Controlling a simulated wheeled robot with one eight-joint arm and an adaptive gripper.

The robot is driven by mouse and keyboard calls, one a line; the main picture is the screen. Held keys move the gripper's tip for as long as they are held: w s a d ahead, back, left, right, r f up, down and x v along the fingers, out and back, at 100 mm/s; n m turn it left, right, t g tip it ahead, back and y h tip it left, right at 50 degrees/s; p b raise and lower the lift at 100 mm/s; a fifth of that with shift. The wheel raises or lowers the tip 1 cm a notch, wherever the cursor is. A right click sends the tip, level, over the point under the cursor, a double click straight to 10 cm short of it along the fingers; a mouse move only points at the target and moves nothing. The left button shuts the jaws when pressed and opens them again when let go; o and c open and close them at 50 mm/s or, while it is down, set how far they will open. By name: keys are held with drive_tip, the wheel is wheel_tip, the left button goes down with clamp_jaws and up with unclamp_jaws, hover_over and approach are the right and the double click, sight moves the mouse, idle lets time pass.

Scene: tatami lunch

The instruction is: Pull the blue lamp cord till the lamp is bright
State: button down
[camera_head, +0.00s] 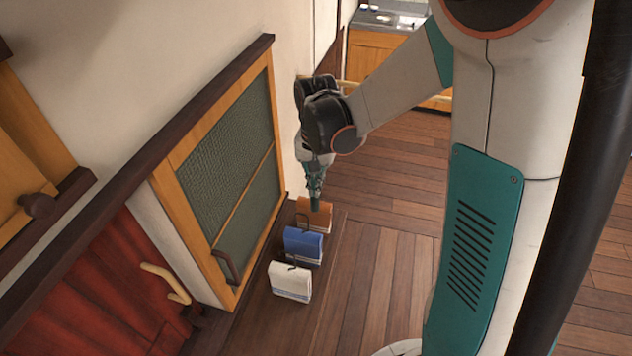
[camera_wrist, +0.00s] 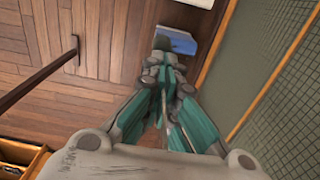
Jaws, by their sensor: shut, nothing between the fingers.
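My gripper (camera_head: 315,196) points down in the head view, its fingers shut and empty beside the brown bag-like item. It also shows in the wrist view (camera_wrist: 172,48), its tips overlapping a blue bag-like item (camera_wrist: 205,36); contact cannot be told. I can make out no lamp and no blue lamp cord in either view.
A brown bag-like item (camera_head: 316,216) and a white one (camera_head: 290,283) stand in line with the blue one. A dark rod (camera_wrist: 35,80) crosses the wrist view's left. Plank floor (camera_head: 385,220) at right is open.

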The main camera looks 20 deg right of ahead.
wheel_tip(320, 180, down, 4)
drive_tip(key=b, duration=0.3)
drive_tip(key=shift+r, duration=0.1)
wheel_tip(320, 180, up, 14)
drive_tip(key=p, duration=0.1)
drive_tip(key=shift+p, duration=0.35)
idle(1.7)
drive_tip(key=s+f+n+t+b, duration=0.3)
drive_tip(key=s+f+b, duration=0.5)
drive_tip(key=f+b, duration=0.4)
drive_tip(key=s+a+f+n+t+b, duration=0.1)
drive_tip(key=s+f+n+t+b, duration=0.3)
drive_tip(key=s+f+b, duration=0.5)
wheel_tip(320, 180, down, 4)
drive_tip(key=b, duration=0.7)
drive_tip(key=shift+s+a, duration=0.1)
